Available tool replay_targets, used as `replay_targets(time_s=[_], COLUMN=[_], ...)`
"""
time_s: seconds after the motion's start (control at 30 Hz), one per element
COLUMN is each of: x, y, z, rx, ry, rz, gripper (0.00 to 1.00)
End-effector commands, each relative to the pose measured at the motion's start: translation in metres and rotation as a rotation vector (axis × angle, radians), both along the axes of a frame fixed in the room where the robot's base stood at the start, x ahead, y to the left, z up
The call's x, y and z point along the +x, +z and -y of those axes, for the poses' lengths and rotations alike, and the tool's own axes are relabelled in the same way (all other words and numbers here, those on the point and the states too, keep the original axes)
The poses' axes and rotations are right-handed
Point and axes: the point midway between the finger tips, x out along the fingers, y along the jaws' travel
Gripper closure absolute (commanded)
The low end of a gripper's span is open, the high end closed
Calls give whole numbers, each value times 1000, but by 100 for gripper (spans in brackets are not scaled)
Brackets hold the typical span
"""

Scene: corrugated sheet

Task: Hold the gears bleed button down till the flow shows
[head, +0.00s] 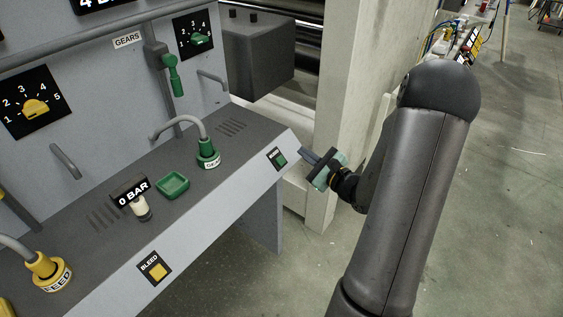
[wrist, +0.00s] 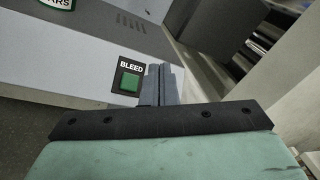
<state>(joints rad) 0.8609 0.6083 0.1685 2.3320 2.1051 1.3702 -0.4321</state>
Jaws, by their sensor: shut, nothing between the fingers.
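The green gears bleed button (head: 281,161) sits on a black plate on the sloped front edge of the console, at its right end. In the wrist view the green button (wrist: 129,82) shows under the word BLEED, just left of my fingers. My gripper (head: 306,153) is shut and empty, right of the button in the head view. A small gap seems to lie between the fingertips and the plate; I cannot tell exact contact. The display reading 0 BAR (head: 132,193) stands on the console top, over a small pale cylinder (head: 141,209).
A yellow bleed button (head: 156,270) is further left on the same front edge. A green hose plug (head: 208,155), a green dish (head: 173,185) and a yellow hose plug (head: 46,270) are on the console top. A concrete pillar (head: 338,110) stands behind my gripper.

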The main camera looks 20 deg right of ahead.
Motion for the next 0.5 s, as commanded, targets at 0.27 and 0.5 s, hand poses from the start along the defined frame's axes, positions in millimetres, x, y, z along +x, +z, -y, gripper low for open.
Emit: replay_targets(time_s=[0.27, 0.5], x=[25, 40], y=[-33, -50], z=[-15, -24], rx=[1, 0], ry=[2, 1], rz=[-1, 0], gripper=[100, 100])
